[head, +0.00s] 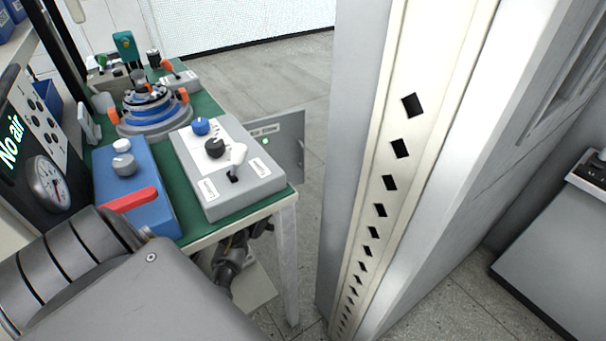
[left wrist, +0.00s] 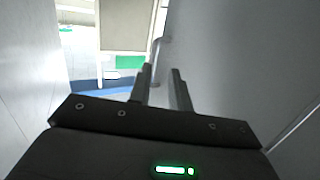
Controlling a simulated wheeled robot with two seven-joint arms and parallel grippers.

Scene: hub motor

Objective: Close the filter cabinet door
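A grey panel (head: 289,145) with a partly readable label and a small green light stands upright beyond the right edge of the green-topped bench. It looks like the filter cabinet door, standing out from the bench; its lower part and hinge are hidden. In the left wrist view my left gripper (left wrist: 161,70) has its two dark fingers apart with nothing between them. A grey surface rises close on its right; I cannot tell whether it is the door. In the head view my left arm fills the lower left, and its fingertips cannot be made out. My right gripper is not in view.
The bench (head: 276,203) carries a grey control box (head: 215,185), a blue box (head: 110,190) with a red handle, and a round blue-ringed fixture (head: 150,112). A tall pale post (head: 400,200) with diamond holes stands right of the bench. Floor shows between them.

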